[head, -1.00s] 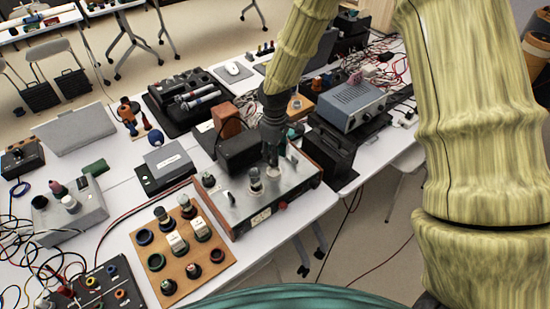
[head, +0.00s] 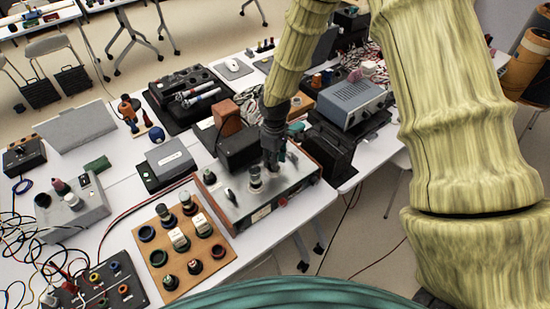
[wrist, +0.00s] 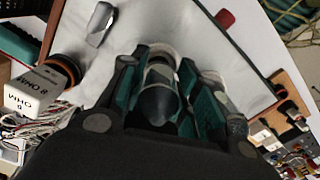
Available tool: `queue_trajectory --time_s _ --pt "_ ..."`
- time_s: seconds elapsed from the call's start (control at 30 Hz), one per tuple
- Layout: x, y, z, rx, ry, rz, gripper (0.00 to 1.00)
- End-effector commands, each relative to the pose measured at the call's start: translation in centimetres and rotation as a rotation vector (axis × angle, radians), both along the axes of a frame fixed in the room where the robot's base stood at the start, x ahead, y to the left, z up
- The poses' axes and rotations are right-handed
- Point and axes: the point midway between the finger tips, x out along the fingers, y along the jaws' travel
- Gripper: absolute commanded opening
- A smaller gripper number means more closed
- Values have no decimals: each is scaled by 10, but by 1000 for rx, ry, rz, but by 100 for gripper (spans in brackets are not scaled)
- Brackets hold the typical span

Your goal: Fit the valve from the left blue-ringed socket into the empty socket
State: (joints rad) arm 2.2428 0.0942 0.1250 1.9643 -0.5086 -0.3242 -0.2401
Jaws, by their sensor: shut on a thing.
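My gripper (head: 272,163) is over the right part of the metal-topped amplifier (head: 234,207). In the wrist view my gripper (wrist: 165,105) has its green-padded fingers shut on a valve (wrist: 158,97) with a dark, pointed tip. A pale ring (wrist: 155,50) shows just beyond the valve; I cannot tell whether the valve is seated in it.
A black box (head: 238,150) stands behind, and a grey instrument (head: 352,100) is at back right. Cables spread at far left.

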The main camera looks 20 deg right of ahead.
Motion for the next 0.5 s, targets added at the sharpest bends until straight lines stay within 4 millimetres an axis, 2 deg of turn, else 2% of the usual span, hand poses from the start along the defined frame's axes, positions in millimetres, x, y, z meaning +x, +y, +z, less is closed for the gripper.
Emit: queue_trajectory --time_s 0.03,0.07,0.17,0.5 --pt "0 0 -2 0 0 0 7" --pt "0 0 -1 0 0 0 37" --pt "0 0 -1 0 0 0 53" --pt "0 0 1 0 0 0 53"
